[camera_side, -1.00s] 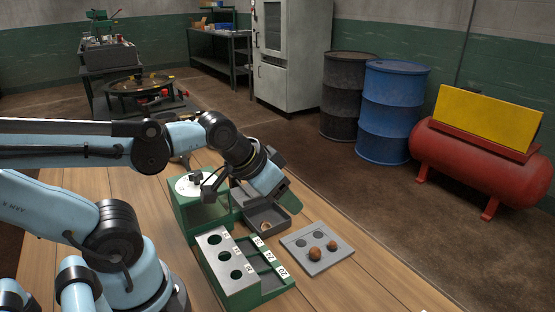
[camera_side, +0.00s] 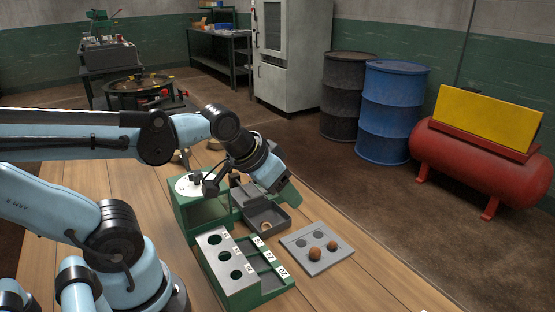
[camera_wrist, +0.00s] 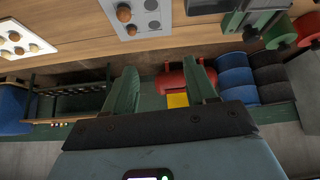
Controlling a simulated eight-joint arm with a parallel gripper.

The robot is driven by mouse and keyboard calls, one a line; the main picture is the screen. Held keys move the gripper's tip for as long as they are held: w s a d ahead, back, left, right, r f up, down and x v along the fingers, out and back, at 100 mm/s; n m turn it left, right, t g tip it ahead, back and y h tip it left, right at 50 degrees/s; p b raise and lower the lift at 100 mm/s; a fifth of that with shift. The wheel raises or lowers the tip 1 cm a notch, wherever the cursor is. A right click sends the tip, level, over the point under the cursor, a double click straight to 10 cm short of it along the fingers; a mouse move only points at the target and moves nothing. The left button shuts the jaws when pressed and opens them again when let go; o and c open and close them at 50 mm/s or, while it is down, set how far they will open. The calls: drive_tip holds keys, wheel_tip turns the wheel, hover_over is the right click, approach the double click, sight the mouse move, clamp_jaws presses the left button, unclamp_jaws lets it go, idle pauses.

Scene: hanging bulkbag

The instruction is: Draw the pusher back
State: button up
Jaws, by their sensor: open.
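The pusher cannot be told apart for certain; a grey block (camera_side: 249,195) sits at the back of a dark grey tray (camera_side: 284,221) beside the green housing (camera_side: 205,210). The tray holds a small tan ring-like piece (camera_side: 266,227). My gripper (camera_side: 292,190) is above and just right of the tray, apart from it, and partly covers the area behind. In the wrist view, my gripper (camera_wrist: 162,66) has its two green fingers wide apart with nothing between them; the camera faces out across the room.
A white disc with a dark knob (camera_side: 192,184) tops the housing. In front are a plate with holes (camera_side: 225,268) and numbered slots (camera_side: 268,257). At right, a grey plate (camera_side: 328,262) carries two brown balls (camera_side: 315,254). The table's right edge is close; barrels and a red tank stand beyond.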

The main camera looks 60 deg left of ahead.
drive_tip(key=w+a+r+n+g, duration=0.1)
drive_tip(key=a+r+n+g, duration=0.15)
drive_tip(key=a+n, duration=1)
drive_tip(key=a+r+n+g, duration=0.3)
drive_tip(key=a+n, duration=0.5)
drive_tip(key=a, duration=0.9)
drive_tip(key=shift+g, duration=0.65)
drive_tip(key=f, duration=1.2)
drive_tip(key=shift+d+f, duration=0.25)
drive_tip(key=shift+f, duration=0.1)
drive_tip(key=shift+c, duration=0.3)
clamp_jaws()
